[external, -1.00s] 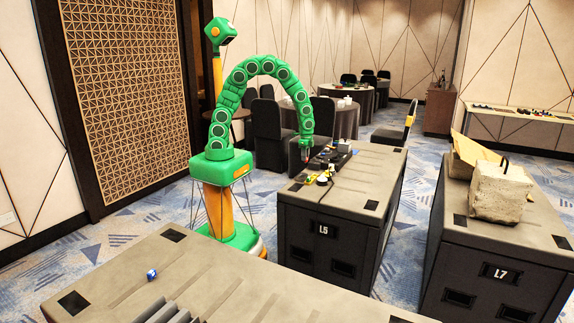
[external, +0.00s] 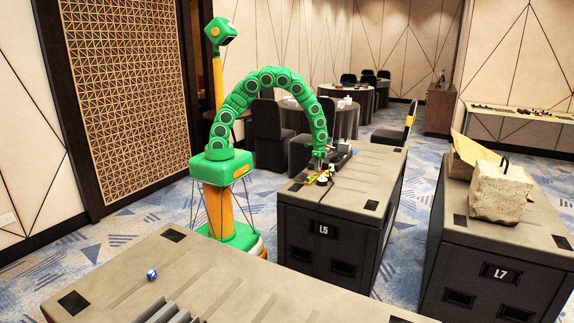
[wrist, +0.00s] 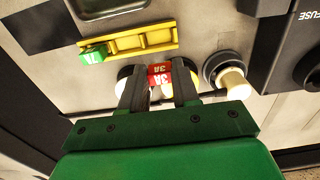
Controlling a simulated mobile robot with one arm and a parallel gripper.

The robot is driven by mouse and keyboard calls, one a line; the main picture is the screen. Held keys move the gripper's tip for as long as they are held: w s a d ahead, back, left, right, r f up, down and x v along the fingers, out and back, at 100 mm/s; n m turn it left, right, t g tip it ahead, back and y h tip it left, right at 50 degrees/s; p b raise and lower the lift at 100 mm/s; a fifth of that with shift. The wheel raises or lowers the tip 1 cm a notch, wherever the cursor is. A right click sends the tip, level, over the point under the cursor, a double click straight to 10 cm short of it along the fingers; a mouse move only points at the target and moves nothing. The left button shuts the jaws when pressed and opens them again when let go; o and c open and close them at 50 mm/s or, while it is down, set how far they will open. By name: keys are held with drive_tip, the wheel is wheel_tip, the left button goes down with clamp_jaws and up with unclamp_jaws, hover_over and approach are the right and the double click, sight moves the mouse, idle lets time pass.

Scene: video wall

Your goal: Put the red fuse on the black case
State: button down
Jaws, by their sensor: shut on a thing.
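The red fuse (wrist: 158,71), marked 3A, sits between the two dark fingers of my gripper (wrist: 158,88) in the wrist view. My gripper is shut on it; the fingers hide its sides. In the external view my gripper (external: 318,164) is low over the far end of the L5 case top, and the fuse is too small to make out there. A black case (wrist: 287,48) with upside-down lettering reading FUSE is at the right edge of the wrist view, apart from the fuse and only partly in view.
A yellow holder (wrist: 135,42) with a green fuse (wrist: 93,55) at its left end lies just beyond my gripper. A pale cylinder (wrist: 233,82) in a dark ring stands close to the right finger. The L5 case top (external: 350,190) is mostly clear toward the near end.

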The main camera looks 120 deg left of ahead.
drive_tip(key=shift+w+a+f, duration=0.15)
drive_tip(key=shift+w+f, duration=0.1)
drive_tip(key=shift+f, duration=1.6)
drive_tip(key=shift+f, duration=0.15)
drive_tip(key=c, duration=0.8)
unclamp_jaws()
wheel_tip(320, 180, up, 12)
drive_tip(key=shift+r, duration=0.1)
drive_tip(key=shift+r, duration=0.1)
